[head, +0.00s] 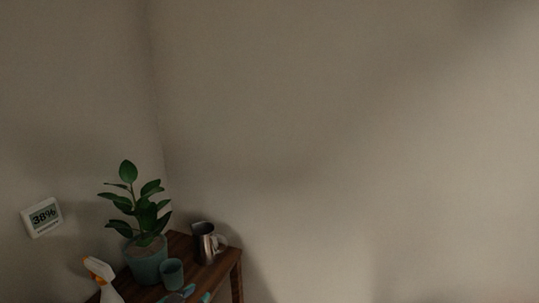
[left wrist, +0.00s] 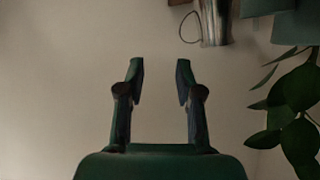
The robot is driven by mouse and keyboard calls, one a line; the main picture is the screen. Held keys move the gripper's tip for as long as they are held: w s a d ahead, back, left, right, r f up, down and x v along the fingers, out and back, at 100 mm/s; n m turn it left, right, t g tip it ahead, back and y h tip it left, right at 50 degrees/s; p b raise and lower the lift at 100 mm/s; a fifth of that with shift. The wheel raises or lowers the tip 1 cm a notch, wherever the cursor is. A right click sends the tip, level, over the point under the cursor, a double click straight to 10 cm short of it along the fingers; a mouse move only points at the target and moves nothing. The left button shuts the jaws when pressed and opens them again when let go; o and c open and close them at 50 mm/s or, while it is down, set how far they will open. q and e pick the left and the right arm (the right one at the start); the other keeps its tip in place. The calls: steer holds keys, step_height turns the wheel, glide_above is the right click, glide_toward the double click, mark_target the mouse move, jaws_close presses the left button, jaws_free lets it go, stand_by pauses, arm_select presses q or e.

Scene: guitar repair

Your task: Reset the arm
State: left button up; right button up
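My left gripper (left wrist: 160,82) shows in the left wrist view. Its two fingers stand apart with nothing between them, and the plain wall is behind. The metal pitcher (left wrist: 216,22) shows beyond it at the top of that view, upside down, apart from the fingers. Neither gripper shows in the head view. My right gripper is in no view.
In the head view, a wooden table (head: 227,268) in the lower left corner holds a potted plant (head: 146,262), a metal pitcher (head: 206,243), a small green cup (head: 172,274) and a spray bottle (head: 103,280). A display reading 38% (head: 42,217) hangs on the wall.

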arm_select(q)
steer(key=s+d+f+n+g+p, duration=0.1)
steer(key=s+d+f+n+g, duration=0.15)
steer(key=s+f, duration=0.6)
steer(key=s+d+f+n+g, duration=0.15)
steer(key=s+f+g, duration=0.35)
steer(key=f, duration=0.6)
steer(key=s+d+f+n+g, duration=0.1)
steer(key=s+f+n+g, duration=0.1)
steer(key=s, duration=0.7)
steer(key=s+d+f+n+g, duration=0.1)
steer(key=s+f, duration=0.3)
steer(key=s, duration=0.5)
steer(key=shift+s+f+n+g+p, duration=0.15)
steer(key=shift+f+n+g+p, duration=0.15)
steer(key=shift+n+g, duration=0.55)
